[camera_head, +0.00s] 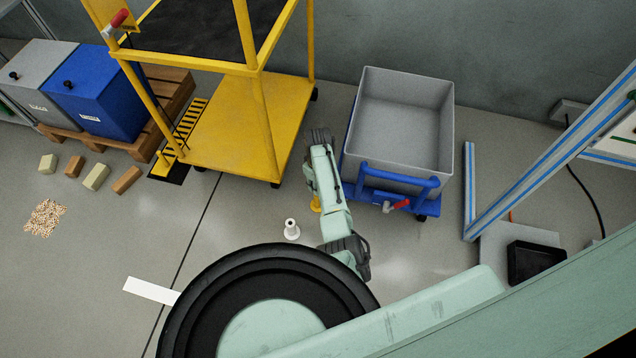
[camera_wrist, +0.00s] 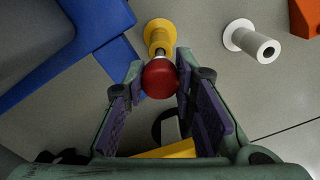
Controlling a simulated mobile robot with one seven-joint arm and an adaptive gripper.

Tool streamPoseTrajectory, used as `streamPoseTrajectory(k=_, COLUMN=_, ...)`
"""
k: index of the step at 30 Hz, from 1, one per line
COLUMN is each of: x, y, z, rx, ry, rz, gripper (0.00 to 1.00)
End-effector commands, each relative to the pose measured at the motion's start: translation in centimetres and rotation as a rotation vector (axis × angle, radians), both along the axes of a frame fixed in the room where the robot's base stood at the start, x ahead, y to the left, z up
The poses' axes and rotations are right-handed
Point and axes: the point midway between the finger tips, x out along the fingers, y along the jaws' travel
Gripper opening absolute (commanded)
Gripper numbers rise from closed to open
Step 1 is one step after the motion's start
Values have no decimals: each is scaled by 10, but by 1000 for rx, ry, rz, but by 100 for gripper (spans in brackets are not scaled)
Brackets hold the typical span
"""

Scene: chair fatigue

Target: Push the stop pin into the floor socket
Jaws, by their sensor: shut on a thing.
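The stop pin (camera_wrist: 160,78) has a round red knob and a short stretch of metal shaft showing in the wrist view. My gripper (camera_wrist: 160,75) is shut on the knob, with one finger on each side. Just beyond the knob is a yellow flanged socket (camera_wrist: 158,34), in line with the shaft. How deep the shaft sits in it is hidden by the knob. In the head view my arm covers the pin and gripper, and a bit of the yellow socket (camera_head: 316,204) shows beside the arm. A white floor socket (camera_wrist: 252,42) stands apart to the right; it also shows in the head view (camera_head: 291,230).
A blue cart (camera_head: 420,207) with a grey bin (camera_head: 404,120) stands close to the right of my arm. A yellow trolley (camera_head: 235,125) stands to the upper left. Bare floor lies left of the white socket. A white strip (camera_head: 150,291) lies on it.

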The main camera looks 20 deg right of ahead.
Motion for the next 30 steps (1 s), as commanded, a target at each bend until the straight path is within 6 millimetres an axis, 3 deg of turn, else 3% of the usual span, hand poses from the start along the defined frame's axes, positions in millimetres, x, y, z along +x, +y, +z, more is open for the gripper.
streamPoseTrajectory(k=20, x=0, y=0, z=-18, rx=0, ry=0, rz=0, gripper=0)
streamPoseTrajectory(k=21, x=0, y=0, z=-18, rx=0, ry=0, rz=0, gripper=25)
streamPoseTrajectory(k=30, x=0, y=0, z=-17, rx=0, ry=0, rz=0, gripper=45)
